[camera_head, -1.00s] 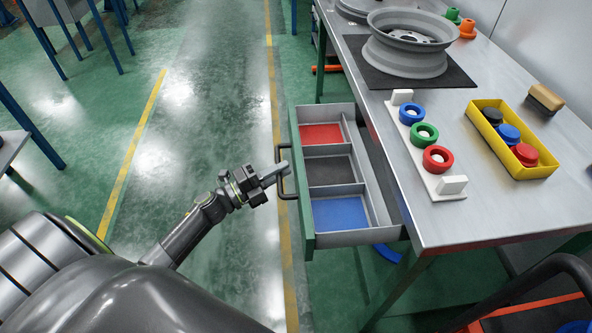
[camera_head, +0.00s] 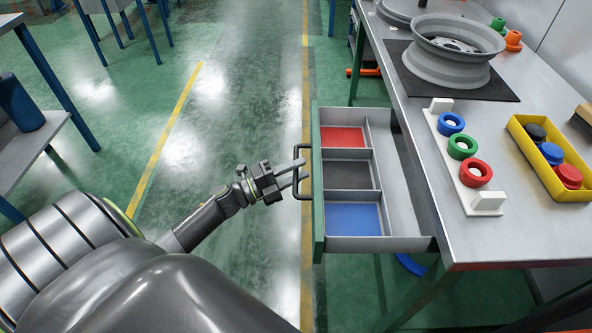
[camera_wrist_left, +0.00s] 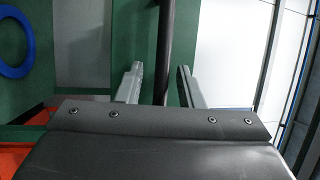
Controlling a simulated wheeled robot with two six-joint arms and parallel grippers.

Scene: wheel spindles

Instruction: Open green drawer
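The green-fronted drawer (camera_head: 318,215) stands pulled out from the workbench in the head view. Its grey inside shows red, black and blue compartments. Its dark handle (camera_head: 299,150) is on the front face, and the bar also shows in the left wrist view (camera_wrist_left: 164,45). My left gripper (camera_head: 302,170) is at the handle. In the wrist view its two fingers (camera_wrist_left: 160,78) are apart, one on each side of the bar, with gaps beside it. My right gripper is not in view.
On the workbench (camera_head: 460,225) are a wheel rim (camera_head: 447,65) on a black mat, a white holder (camera_head: 478,203) with blue, green and red rings, and a yellow bin (camera_head: 560,185). The floor left of the drawer is clear. A side table (camera_head: 30,150) stands at far left.

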